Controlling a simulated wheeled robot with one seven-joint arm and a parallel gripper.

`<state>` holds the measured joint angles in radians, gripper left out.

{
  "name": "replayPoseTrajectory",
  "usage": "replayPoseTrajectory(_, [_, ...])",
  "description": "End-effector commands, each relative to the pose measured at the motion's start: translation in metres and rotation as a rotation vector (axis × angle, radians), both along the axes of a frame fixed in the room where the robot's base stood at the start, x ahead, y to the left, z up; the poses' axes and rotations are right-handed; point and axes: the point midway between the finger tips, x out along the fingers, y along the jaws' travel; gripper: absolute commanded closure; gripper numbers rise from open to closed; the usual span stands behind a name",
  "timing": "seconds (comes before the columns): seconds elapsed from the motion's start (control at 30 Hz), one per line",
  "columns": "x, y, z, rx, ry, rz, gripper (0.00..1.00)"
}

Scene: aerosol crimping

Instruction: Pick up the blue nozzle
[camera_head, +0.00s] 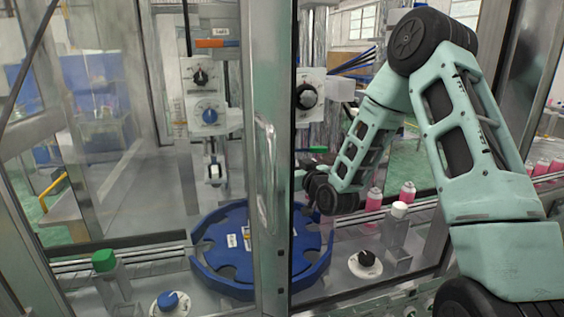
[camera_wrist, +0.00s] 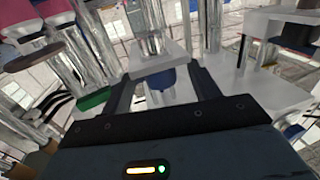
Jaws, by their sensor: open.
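The blue nozzle (camera_wrist: 161,79) shows in the wrist view as a small dark blue rounded piece just below a pale plate. My gripper (camera_wrist: 163,84) is open, with one dark finger on each side of the blue piece. A gap shows on both sides, so the fingers do not appear to be closed on it. How far the piece lies from the fingertips in depth I cannot tell. In the head view my arm reaches in through the machine opening, and its end is hidden behind the door frame. I cannot make out the nozzle there.
A blue round indexing table (camera_head: 207,262) sits below my wrist. The metal door frame with a handle (camera_head: 268,170) stands left of my arm. Pink cans (camera_head: 374,199) line the conveyor at right. Metal columns and a green piece (camera_wrist: 93,99) crowd the wrist view.

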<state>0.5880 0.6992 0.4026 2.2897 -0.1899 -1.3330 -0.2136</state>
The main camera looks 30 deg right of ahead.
Motion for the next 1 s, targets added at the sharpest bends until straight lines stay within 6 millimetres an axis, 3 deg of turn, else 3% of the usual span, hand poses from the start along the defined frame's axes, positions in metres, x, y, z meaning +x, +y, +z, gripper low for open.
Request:
replayPoseTrajectory(0.3, [-0.002, 0.000, 0.000, 0.000, 0.000, -0.001, 0.39])
replayPoseTrajectory(0.5, [-0.002, 0.000, 0.000, 0.000, 0.000, -0.001, 0.91])
replayPoseTrajectory(1.0, [0.005, 0.000, 0.011, -0.002, -0.003, 0.000, 0.91])
